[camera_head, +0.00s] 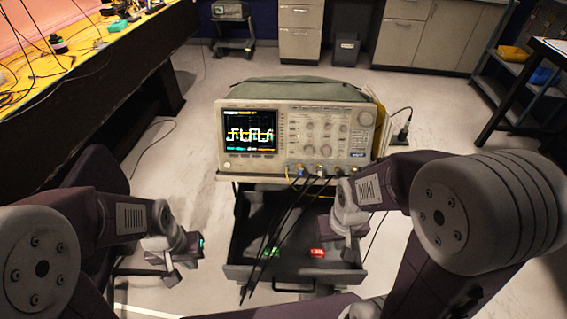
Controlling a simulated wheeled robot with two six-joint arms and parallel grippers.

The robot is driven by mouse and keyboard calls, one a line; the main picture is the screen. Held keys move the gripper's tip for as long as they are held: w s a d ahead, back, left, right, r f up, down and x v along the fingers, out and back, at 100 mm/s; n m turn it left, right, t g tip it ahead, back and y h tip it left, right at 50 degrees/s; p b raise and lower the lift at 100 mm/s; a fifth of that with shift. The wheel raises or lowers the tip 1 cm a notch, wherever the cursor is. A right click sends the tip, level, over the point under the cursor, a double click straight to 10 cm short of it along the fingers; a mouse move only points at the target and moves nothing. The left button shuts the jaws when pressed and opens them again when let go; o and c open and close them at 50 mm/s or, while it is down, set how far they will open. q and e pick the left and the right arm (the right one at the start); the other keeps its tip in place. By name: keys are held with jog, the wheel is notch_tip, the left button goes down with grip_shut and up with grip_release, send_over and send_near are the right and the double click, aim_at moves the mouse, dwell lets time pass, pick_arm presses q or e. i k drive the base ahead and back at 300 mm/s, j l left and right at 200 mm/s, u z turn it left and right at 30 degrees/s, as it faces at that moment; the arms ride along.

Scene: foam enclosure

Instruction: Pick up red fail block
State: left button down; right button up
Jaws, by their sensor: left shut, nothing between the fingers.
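The red block (317,252) lies in the open dark drawer (345,272) of the cart under the oscilloscope, towards the drawer's front right. A green block (272,252) lies to its left in the same drawer. My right gripper (350,250) hangs over the right side of the drawer, just right of the red block and apart from it in the picture. Its fingers are too small and dark to tell if they are open. My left gripper (168,272) is outside the drawer to the left, shut and empty.
An oscilloscope (296,137) with a lit screen stands on the cart above the drawer. Dark cables (283,225) hang from its front down across the drawer. A cluttered workbench (90,60) is at the left. The floor (190,130) between bench and cart is mostly clear.

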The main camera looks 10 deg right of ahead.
aim_at(314, 253)
jog(key=i+j+z, duration=0.1)
jog(key=j+z, duration=0.3)
jog(key=j, duration=0.2)
jog(key=j+z, duration=0.45)
jog(key=j, duration=0.2)
jog(key=j+z, duration=0.4)
jog(key=j, duration=0.25)
